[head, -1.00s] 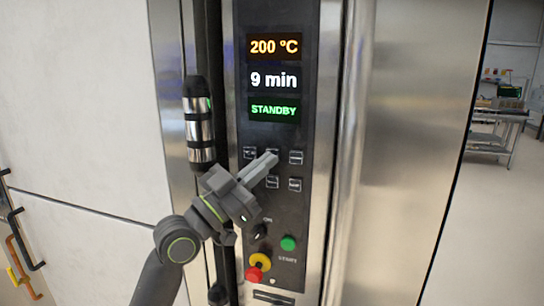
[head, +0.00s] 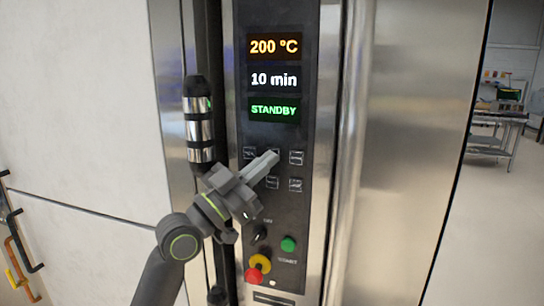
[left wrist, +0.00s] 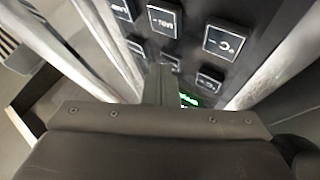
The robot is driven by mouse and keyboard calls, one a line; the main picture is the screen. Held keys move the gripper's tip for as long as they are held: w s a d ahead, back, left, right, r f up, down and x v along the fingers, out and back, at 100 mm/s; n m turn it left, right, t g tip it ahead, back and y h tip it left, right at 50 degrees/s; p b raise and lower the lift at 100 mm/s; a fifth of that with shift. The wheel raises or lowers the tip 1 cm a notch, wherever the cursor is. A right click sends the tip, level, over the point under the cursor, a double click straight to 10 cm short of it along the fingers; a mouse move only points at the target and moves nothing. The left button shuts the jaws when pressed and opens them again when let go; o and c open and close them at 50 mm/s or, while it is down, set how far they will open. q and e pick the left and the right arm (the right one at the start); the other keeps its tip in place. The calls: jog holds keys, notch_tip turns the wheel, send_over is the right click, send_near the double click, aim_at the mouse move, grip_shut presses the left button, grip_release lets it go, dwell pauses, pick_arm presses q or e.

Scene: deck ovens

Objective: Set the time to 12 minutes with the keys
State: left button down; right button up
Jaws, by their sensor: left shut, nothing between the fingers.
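The control panel (head: 274,215) shows 200 °C, a time display (head: 274,79) reading 10 min, and a green STANDBY line (head: 274,110). Several small square keys sit below, among them a top right key (head: 296,158) and a lower key (head: 272,183). My left gripper (head: 272,159) is shut and empty, its fingertips at the upper middle key, which they mostly cover. I cannot tell whether they touch it. In the left wrist view the shut fingers (left wrist: 160,82) point at the keys, with a °C key (left wrist: 222,42) and a min key (left wrist: 163,22) nearby. My right gripper is not in view.
Below the keys are a dark knob (head: 260,232), a green button (head: 288,243) and a red and yellow emergency stop (head: 257,267). A vertical handle (head: 199,125) stands left of the panel. A table (head: 497,135) stands far right.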

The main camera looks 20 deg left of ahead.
pick_arm(q)
jog(key=shift+s, duration=0.15)
jog(key=shift+s+p, duration=0.3)
jog(key=shift+s, duration=0.4)
jog(key=shift+w, duration=0.1)
jog(key=shift+w+b, duration=0.4)
jog(key=shift+b, duration=0.15)
